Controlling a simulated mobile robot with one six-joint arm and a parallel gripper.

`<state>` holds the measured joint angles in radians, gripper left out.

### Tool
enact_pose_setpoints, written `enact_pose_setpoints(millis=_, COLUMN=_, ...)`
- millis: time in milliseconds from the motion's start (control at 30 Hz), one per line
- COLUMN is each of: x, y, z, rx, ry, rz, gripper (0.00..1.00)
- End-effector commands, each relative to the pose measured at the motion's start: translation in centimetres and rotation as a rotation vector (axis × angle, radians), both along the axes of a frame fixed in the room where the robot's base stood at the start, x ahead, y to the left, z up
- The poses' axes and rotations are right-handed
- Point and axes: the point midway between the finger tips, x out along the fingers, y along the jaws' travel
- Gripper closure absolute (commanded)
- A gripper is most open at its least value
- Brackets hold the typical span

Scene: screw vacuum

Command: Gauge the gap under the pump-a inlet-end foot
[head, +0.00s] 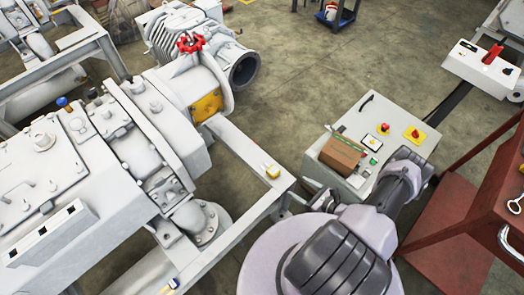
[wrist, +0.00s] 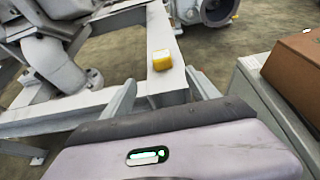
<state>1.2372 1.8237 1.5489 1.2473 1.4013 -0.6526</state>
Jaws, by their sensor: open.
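A pale grey pump (head: 130,150) sits on a grey steel frame (head: 240,150) at the left of the head view; I cannot tell if it is pump-a. Its inlet-end foot and any gap under it cannot be made out. A small yellow block-like item (head: 271,171) lies on top of the frame near its corner. It also shows in the wrist view (wrist: 162,60), on the beam beyond my fingers. My gripper (wrist: 163,92) is open and empty, its fingers apart with the beam seen between them. In the head view my arm mostly hides the gripper.
A grey control cabinet (head: 385,115) with a brown box (head: 341,154) on it stands right of the frame. A red workbench (head: 485,205) is at the far right. Another yellow and blue item (head: 172,285) lies on the lower beam. Open concrete floor (head: 310,70) lies behind.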

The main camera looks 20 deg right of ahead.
Motion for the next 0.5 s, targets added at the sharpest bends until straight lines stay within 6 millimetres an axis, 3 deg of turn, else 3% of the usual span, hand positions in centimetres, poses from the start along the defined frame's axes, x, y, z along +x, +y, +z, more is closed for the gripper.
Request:
enact_pose_setpoints(millis=67, x=0.9, y=0.5, z=-1.0, rx=0.002, ry=0.001, rz=-0.002, gripper=0.31)
enact_pose_setpoints(millis=300, x=7.2, y=3.0, z=-4.0, rx=0.001, ry=0.000, rz=0.005, gripper=0.31)
enact_pose_setpoints(millis=500, x=10.1, y=3.9, z=-4.9, rx=0.002, ry=0.001, rz=0.001, gripper=0.31)
